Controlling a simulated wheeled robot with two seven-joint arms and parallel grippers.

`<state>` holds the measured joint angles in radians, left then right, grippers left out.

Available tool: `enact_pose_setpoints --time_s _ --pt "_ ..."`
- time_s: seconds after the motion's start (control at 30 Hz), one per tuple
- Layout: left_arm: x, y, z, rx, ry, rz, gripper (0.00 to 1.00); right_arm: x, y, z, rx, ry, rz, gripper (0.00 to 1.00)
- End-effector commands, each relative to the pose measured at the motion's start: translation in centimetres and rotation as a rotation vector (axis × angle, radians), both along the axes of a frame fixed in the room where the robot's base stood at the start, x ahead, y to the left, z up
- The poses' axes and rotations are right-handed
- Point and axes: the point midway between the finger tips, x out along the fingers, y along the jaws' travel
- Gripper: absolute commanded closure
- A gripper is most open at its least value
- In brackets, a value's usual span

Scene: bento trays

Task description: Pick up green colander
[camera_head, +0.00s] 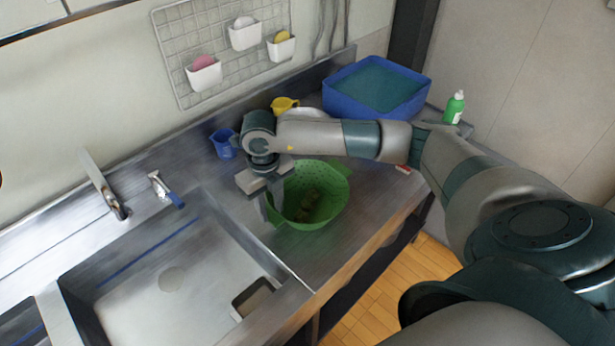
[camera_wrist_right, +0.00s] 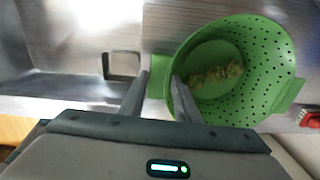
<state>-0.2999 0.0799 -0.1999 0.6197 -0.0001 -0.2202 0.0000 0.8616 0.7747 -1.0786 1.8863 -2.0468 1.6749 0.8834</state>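The green colander (camera_head: 330,180) stands upright on the steel counter right of the sink, with small greenish-brown pieces (camera_head: 310,200) inside. My right gripper (camera_head: 270,205) is at its left rim, pointing down. In the right wrist view, the colander (camera_wrist_right: 262,70) shows its holes and a handle tab on each side. There the fingers of my right gripper (camera_wrist_right: 160,90) are apart, one outside the colander and one over its inside, with the near handle tab (camera_wrist_right: 157,88) between them. Whether the fingers touch the rim cannot be told. My left gripper is not in view.
The sink (camera_head: 165,285) lies left of the colander. A blue measuring cup (camera_head: 225,143), a yellow cup (camera_head: 284,106) and a blue basin (camera_head: 352,108) stand behind. A green bottle (camera_head: 454,108) is at the far right. The counter's front edge is close to the colander.

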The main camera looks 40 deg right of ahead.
Motion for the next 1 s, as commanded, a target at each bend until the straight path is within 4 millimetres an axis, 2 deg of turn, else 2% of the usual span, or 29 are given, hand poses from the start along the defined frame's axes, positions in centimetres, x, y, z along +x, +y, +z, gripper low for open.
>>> enact_pose_setpoints --time_s 0.03,0.1,0.57,0.93,1.0 --pt "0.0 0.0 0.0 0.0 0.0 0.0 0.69 0.0 0.0 0.0 0.0 0.0 0.0 0.83" --pt "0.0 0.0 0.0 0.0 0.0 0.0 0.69 0.0 0.0 0.0 0.0 0.0 0.0 1.0" --pt "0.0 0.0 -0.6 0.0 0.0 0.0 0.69 0.1 0.0 0.6 0.002 -0.003 0.0 1.0" --pt "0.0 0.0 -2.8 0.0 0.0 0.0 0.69 0.1 0.0 3.9 0.0 -0.005 0.001 1.0" --pt "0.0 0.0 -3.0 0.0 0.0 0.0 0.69 -0.7 -0.5 4.4 0.0 -0.003 0.001 1.0"
